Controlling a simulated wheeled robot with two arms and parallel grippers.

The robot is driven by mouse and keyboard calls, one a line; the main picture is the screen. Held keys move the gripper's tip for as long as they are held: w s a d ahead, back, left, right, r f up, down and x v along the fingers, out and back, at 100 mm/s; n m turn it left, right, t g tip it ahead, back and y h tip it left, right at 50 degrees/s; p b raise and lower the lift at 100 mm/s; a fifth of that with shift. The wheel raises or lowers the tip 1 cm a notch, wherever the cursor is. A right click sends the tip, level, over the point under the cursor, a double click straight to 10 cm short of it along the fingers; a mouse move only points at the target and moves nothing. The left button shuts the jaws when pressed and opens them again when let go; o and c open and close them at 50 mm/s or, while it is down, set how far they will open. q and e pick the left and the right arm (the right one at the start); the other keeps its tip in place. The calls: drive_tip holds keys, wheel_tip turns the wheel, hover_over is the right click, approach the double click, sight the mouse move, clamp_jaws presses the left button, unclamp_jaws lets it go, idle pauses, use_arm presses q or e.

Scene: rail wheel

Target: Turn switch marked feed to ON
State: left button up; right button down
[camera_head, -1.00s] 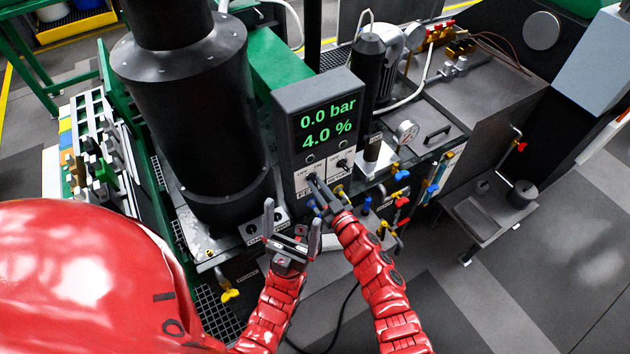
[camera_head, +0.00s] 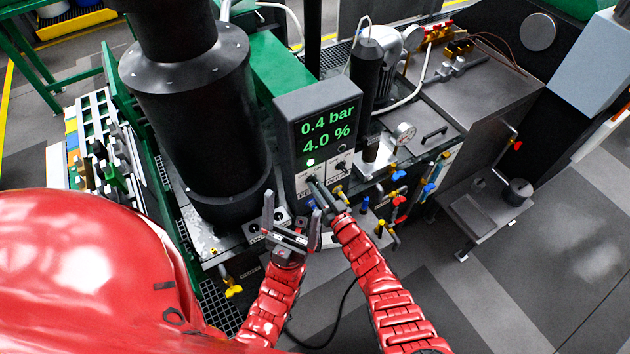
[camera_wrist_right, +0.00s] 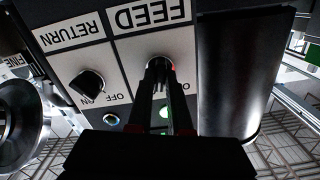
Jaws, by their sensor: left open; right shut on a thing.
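The control box (camera_head: 290,125) has a screen (camera_head: 326,125) reading 0.4 bar and 4.0 %. My right gripper (camera_head: 314,184) is shut on the feed switch, low on the left of the box's front. In the right wrist view, which is upside down, the fingers (camera_wrist_right: 160,72) cover most of the feed switch knob. The FEED label (camera_wrist_right: 152,17) is clear there. A lamp (camera_head: 310,162) above the feed switch is lit. The knob's exact angle is hidden by the fingers. My left gripper (camera_head: 292,212) is open and empty, below and left of the box.
The return switch (camera_wrist_right: 88,85) is beside the feed switch, with its lamp (camera_head: 342,149) dark. A large black cylinder (camera_head: 205,120) stands left of the box.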

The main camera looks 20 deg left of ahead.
idle(0.3)
drive_tip(key=shift+r+m+p, duration=0.15)
drive_tip(key=shift+m+p, duration=0.35)
drive_tip(key=shift+m, duration=0.2)
drive_tip(key=shift+f+m, duration=0.25)
drive_tip(key=shift+m, duration=0.35)
drive_tip(key=c, duration=1.3)
unclamp_jaws()
drive_tip(key=shift+r, duration=0.1)
drive_tip(key=o, duration=0.6)
